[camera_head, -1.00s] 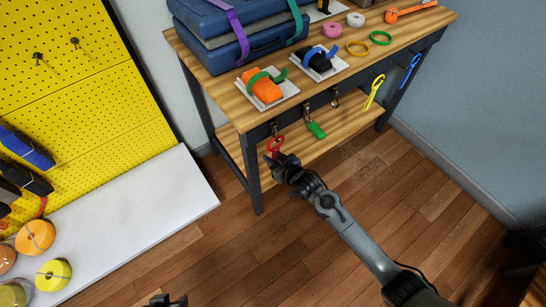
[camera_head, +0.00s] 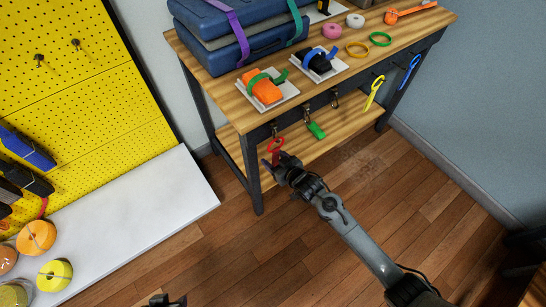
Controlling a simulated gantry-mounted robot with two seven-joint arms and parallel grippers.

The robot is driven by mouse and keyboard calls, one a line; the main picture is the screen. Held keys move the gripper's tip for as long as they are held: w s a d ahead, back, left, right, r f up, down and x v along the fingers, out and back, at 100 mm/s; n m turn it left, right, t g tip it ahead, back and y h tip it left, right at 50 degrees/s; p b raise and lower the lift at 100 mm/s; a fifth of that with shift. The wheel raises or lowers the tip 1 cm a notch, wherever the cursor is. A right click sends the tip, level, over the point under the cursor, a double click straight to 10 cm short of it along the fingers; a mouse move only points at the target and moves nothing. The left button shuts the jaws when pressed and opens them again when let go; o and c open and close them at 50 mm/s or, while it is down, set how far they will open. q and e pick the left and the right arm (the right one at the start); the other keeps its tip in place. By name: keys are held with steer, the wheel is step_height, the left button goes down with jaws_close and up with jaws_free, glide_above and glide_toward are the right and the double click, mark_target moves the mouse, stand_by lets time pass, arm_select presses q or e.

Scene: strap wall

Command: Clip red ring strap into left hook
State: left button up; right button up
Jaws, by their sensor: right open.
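The red ring strap (camera_head: 276,145) hangs at the front edge of the wooden workbench, below the left hook (camera_head: 273,129). Its ring appears to be at or on that hook; the exact contact is too small to tell. My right gripper (camera_head: 273,164) is just below the ring, open, with its jaws around or beside the strap's lower part, which they partly hide. My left gripper (camera_head: 167,300) shows only in part at the bottom edge, and its jaw state is unclear.
Another hook (camera_head: 335,98) is bare. Yellow and blue straps hang farther right. The bench leg (camera_head: 252,172) stands just left of my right gripper. The floor in front is clear.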

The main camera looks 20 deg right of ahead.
steer(key=s+d+r+g+h+p, duration=0.1)
steer(key=s+d+r+g+p, duration=0.15)
steer(key=s+r+p, duration=0.6)
steer(key=s+d+r+m+g+h+p, duration=0.15)
steer(key=s+r+g, duration=0.3)
steer(key=s, duration=0.95)
steer(key=s+d+r+g+h+p, duration=0.1)
steer(key=s+r+g+p, duration=0.35)
steer(key=s, duration=0.75)
step_height(320, 180, up, 40)
steer(key=t+p, duration=0.2)
steer(key=p, duration=3.5)
steer(key=shift+w+p, duration=0.25)
steer(key=shift+p, duration=0.15)
steer(key=shift+d, duration=0.1)
